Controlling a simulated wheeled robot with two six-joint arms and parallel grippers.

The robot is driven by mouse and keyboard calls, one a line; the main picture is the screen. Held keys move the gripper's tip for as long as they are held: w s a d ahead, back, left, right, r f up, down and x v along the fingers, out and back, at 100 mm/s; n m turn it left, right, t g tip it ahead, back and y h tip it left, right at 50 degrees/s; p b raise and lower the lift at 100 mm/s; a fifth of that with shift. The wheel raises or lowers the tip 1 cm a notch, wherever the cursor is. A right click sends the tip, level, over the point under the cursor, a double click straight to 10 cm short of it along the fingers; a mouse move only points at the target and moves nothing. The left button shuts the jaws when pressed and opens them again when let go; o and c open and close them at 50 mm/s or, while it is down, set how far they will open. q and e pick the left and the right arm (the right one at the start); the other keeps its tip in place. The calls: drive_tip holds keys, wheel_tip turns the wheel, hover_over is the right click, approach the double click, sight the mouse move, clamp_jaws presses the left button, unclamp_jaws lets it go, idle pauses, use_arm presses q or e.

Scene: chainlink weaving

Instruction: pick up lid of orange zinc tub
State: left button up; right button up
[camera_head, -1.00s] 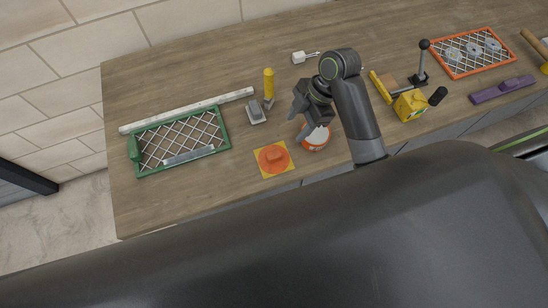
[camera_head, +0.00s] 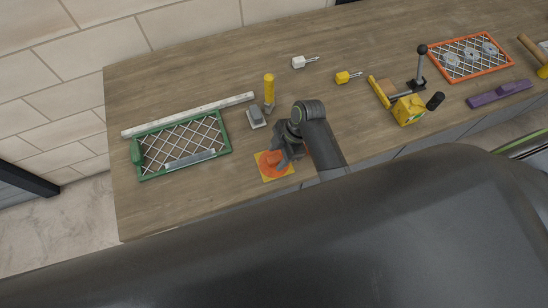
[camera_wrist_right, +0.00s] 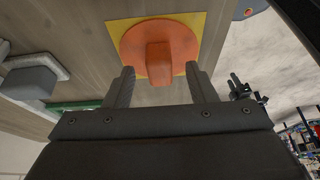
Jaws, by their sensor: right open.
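The orange lid (camera_head: 268,168) is a round disc with a raised block handle. It lies flat on a yellow square (camera_head: 284,173) near the counter's front edge. My right gripper (camera_head: 278,158) is over the lid and covers part of it in the head view. In the right wrist view, the lid (camera_wrist_right: 133,42) shows with its handle (camera_wrist_right: 159,62) between the two open fingers of the gripper (camera_wrist_right: 160,80). I cannot tell whether the fingers touch it. The tub is hidden behind my right arm in the head view. My left gripper is not in view.
A grey block (camera_head: 256,117) and a yellow cylinder tool (camera_head: 269,90) stand behind the lid. A green-framed mesh tray (camera_head: 140,175) lies to the left. A yellow box (camera_head: 409,109) with tools is to the right. Bare counter lies left of the lid.

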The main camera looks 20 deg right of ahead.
drive_tip(key=shift+x, duration=0.9)
drive_tip(key=shift+c, duration=0.4)
drive_tip(key=c, duration=1)
drive_tip(key=shift+r, duration=0.1)
